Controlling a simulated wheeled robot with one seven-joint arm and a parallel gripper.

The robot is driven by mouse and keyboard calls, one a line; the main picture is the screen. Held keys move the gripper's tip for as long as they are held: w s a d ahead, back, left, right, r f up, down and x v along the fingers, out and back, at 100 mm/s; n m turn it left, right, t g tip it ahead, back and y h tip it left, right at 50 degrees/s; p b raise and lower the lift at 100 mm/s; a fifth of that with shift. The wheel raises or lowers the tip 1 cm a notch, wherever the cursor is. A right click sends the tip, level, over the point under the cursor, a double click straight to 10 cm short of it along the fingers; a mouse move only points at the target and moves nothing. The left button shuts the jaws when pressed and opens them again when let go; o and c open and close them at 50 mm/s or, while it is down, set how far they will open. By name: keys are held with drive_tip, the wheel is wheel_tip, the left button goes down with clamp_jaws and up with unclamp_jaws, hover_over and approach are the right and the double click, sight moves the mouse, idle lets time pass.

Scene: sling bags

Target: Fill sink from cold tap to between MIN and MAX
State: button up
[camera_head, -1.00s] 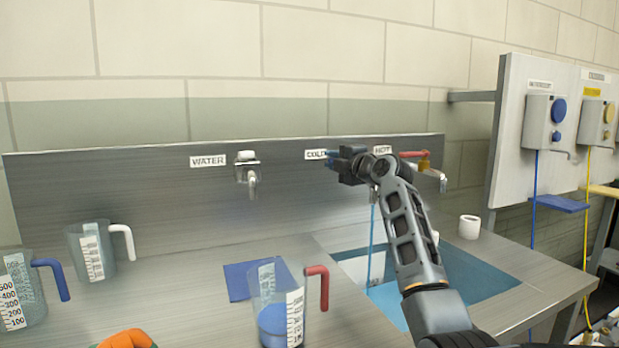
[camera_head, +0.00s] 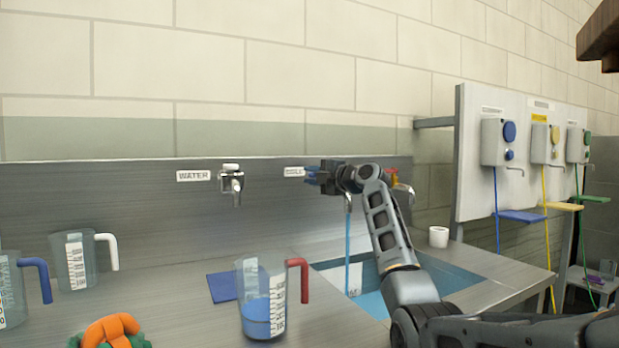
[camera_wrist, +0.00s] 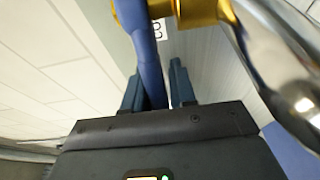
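My gripper (camera_head: 318,178) is at the cold tap on the steel back panel. The tap body is brass with a chrome spout (camera_wrist: 285,70). A blue stream of water (camera_head: 348,245) falls into the sink (camera_head: 335,264), where blue water (camera_head: 440,279) covers the bottom. A white marking (camera_head: 354,278) shows on the sink wall, but I cannot read MIN or MAX. The hot tap (camera_head: 400,188) is partly behind my arm.
A jug with a red handle (camera_head: 262,300) holds blue liquid in front of the sink. Jugs with white (camera_head: 75,260) and blue (camera_head: 12,290) handles stand left. A water tap (camera_head: 231,185), blue mat (camera_head: 222,288), white roll (camera_head: 438,237) and orange-green item (camera_head: 108,332) are also there.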

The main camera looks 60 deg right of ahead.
drive_tip(key=shift+o, duration=1.4)
drive_tip(key=v, duration=0.8)
drive_tip(key=shift+w, duration=0.1)
